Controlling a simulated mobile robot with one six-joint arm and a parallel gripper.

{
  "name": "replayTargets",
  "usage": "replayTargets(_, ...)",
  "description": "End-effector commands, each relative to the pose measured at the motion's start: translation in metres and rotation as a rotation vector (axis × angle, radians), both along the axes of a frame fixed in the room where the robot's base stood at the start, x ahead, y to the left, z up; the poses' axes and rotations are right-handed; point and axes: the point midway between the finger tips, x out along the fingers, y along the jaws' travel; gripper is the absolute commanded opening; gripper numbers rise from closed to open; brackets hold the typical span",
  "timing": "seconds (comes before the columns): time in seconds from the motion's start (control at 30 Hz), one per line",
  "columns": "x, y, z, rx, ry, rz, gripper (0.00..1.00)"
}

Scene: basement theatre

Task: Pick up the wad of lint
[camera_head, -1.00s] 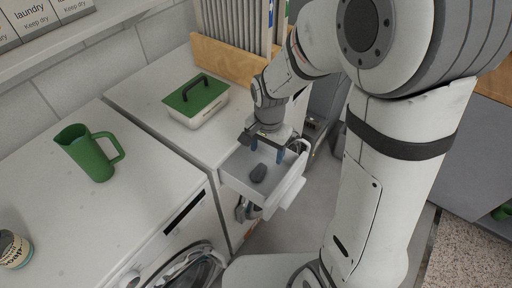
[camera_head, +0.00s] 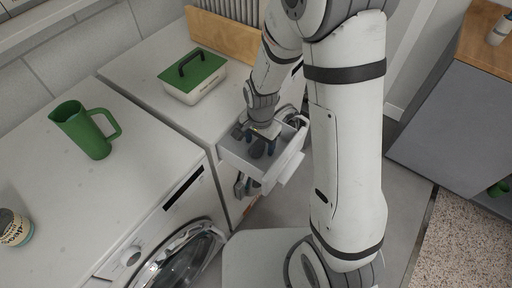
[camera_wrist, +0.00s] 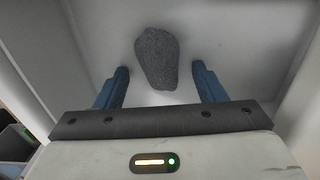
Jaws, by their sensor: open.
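The wad of lint (camera_wrist: 157,58) is a dark grey, rough oval lump lying on the floor of the open white drawer (camera_head: 238,162). In the head view the lint (camera_head: 257,149) shows partly, just by my fingers. My gripper (camera_wrist: 161,78) is open and empty, with its blue fingers pointing into the drawer. In the wrist view the lint lies between and slightly beyond the fingertips, with a gap on both sides. In the head view my gripper (camera_head: 259,146) is low inside the drawer; whether the fingers touch its floor I cannot tell.
Drawer walls (camera_wrist: 42,65) stand close around my gripper. The drawer sticks out of a white machine carrying a green-lidded box (camera_head: 194,78). A green jug (camera_head: 85,130) and a can (camera_head: 14,228) stand on the left machine. A grey cabinet (camera_head: 450,120) stands right.

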Motion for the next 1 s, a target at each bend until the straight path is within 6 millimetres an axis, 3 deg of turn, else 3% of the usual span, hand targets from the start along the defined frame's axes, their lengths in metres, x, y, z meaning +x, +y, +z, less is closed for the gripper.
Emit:
replayTargets(0.07,0.0,0.0,0.0,0.0,0.0,0.0,0.63)
replayTargets(0.63,0.0,0.001,0.001,0.0,0.0,0.002,0.16)
replayTargets(0.87,0.0,0.001,0.002,0.0,0.0,0.002,0.16)
replayTargets(1.0,0.001,0.001,0.015,0.001,-0.005,0.002,0.16)
